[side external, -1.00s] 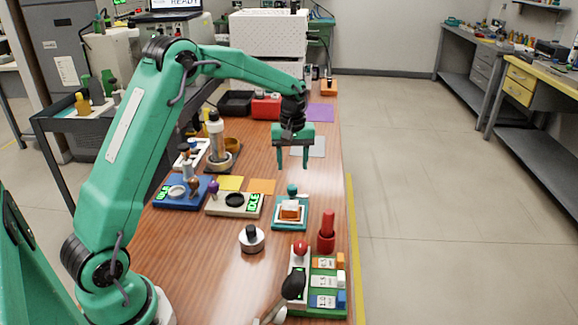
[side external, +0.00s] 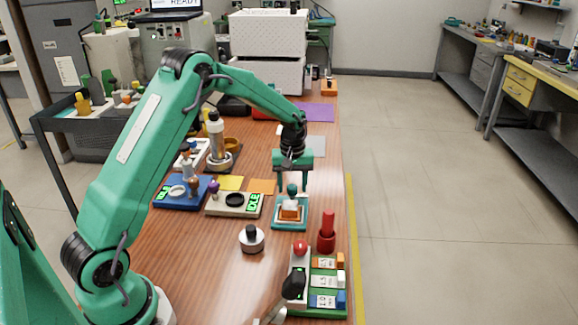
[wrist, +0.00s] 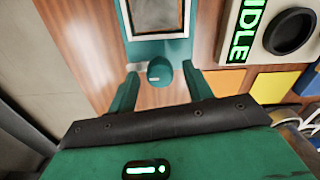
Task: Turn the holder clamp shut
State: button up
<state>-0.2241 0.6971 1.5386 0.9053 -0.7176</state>
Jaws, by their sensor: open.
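The holder (side external: 276,226) is a teal block with a pale-framed brown piece in it, standing near the right edge of the wooden bench. Its clamp knob (side external: 292,190) is teal and rises at the holder's far side. In the wrist view the holder frame (wrist: 130,28) is at the top and the clamp knob (wrist: 160,74) lies below it, with a small pale mark on its left. My gripper (side external: 292,184) is open and points down, with one finger on each side of the knob. In the wrist view (wrist: 160,82) gaps show between knob and fingers.
A beige device (side external: 222,208) reading IDLE stands left of the holder. A red cylinder (side external: 327,228) stands in front to the right. A round silver weight (side external: 251,240) and a green labelled rack (side external: 322,309) are nearer. Yellow and orange squares (side external: 262,186) lie behind the device.

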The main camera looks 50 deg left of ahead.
jog(key=c, duration=1)
jog(key=shift+m, duration=0.4)
jog(key=m, duration=1.2)
jog(key=shift+m, duration=0.3)
jog(key=m, duration=0.4)
jog(key=shift+r+m, duration=0.1)
jog(key=shift+m, duration=0.2)
